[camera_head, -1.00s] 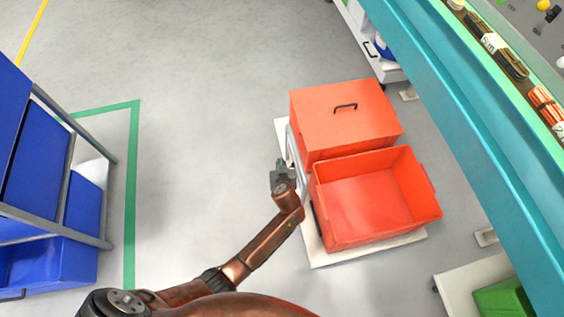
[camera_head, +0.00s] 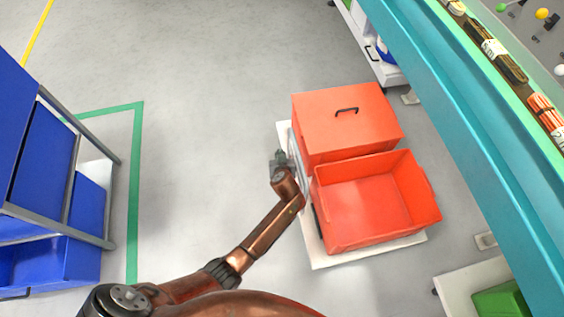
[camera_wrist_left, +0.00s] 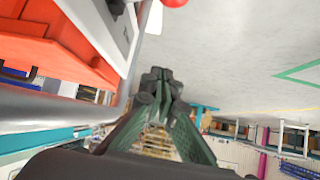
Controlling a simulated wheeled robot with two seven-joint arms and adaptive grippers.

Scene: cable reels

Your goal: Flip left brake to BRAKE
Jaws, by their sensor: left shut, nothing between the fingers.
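My left gripper (camera_head: 279,156) is beside the left side of the red bins, above the pale base under them. In the left wrist view its dark fingers (camera_wrist_left: 160,88) are shut together with nothing between them. A red rounded part (camera_wrist_left: 173,2) is cut off at the top edge of that view, apart from the fingertips. I cannot tell whether it belongs to the left brake. No BRAKE marking is readable, and the brake's position cannot be made out. My right gripper is not in view.
A lidded red bin (camera_head: 335,108) and an open, empty red bin (camera_head: 327,217) stand on the pale base (camera_head: 322,260). A grey rail (camera_wrist_left: 55,105) runs close beside the gripper. A blue rack (camera_head: 38,150) is at left, a teal beam (camera_head: 470,130) at right.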

